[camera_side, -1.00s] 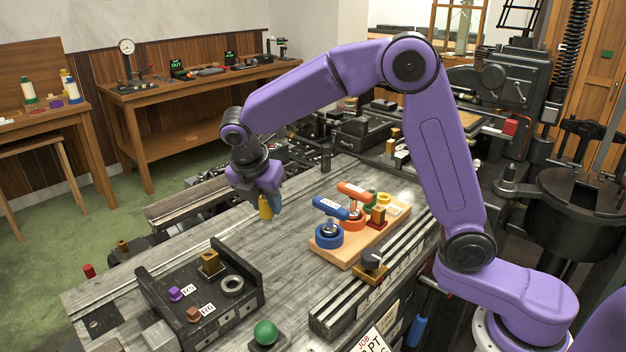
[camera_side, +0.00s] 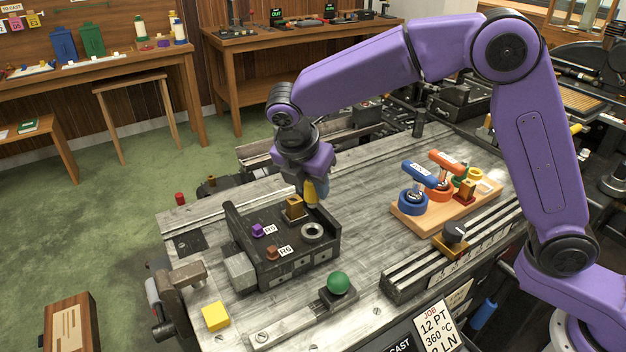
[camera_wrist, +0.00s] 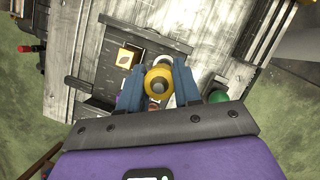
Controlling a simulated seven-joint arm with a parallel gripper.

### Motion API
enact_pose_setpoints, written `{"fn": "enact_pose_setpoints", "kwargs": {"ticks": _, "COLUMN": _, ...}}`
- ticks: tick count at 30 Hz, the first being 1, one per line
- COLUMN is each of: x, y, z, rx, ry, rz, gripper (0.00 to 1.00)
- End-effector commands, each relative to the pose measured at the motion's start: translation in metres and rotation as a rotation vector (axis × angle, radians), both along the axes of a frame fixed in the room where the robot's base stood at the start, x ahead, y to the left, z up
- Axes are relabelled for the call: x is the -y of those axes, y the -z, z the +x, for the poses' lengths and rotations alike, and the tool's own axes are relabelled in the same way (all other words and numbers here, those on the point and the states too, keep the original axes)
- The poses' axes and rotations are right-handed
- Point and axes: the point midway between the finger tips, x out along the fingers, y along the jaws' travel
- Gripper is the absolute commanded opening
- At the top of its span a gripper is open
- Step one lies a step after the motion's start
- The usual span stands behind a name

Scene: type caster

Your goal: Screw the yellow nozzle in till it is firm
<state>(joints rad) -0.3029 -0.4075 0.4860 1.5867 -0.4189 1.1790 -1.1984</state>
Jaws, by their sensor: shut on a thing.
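My gripper (camera_side: 310,186) is shut on the yellow nozzle (camera_side: 311,193), whose lower part shows below the fingers. In the wrist view the nozzle (camera_wrist: 158,80) sits between both blue-grey fingers, with a grey tip at its centre. It is in the air close to the back right of a dark tray-like block (camera_side: 240,228). A grey metal ring (camera_side: 313,231) lies in that block, nearer the side camera than the nozzle. The nozzle appears apart from the ring; the exact gap cannot be told.
The block also holds a brass cube (camera_side: 294,207), a purple piece (camera_side: 257,229) and a brown piece (camera_side: 272,252). A green ball knob (camera_side: 338,283) stands in front. Blue and orange handled tools stand on a wooden board (camera_side: 409,225) at right. A yellow square (camera_side: 216,316) lies front left.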

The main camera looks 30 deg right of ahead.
Motion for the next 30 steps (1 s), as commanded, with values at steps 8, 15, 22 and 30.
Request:
{"fn": "enact_pose_setpoints", "kwargs": {"ticks": 8, "x": 0.0, "y": 0.022, "z": 0.0, "rx": -0.001, "ry": -0.001, "rz": -0.002, "gripper": 0.02}}
{"fn": "enact_pose_setpoints", "kwargs": {"ticks": 15, "x": 0.0, "y": 0.041, "z": 0.0, "rx": -0.001, "ry": -0.001, "rz": -0.002, "gripper": 0.02}}
{"fn": "enact_pose_setpoints", "kwargs": {"ticks": 22, "x": 0.0, "y": 0.052, "z": 0.0, "rx": 0.0, "ry": 0.0, "rz": 0.0, "gripper": 0.02}}
{"fn": "enact_pose_setpoints", "kwargs": {"ticks": 30, "x": 0.0, "y": 0.054, "z": 0.0, "rx": 0.001, "ry": 0.0, "rz": 0.0, "gripper": 0.02}}
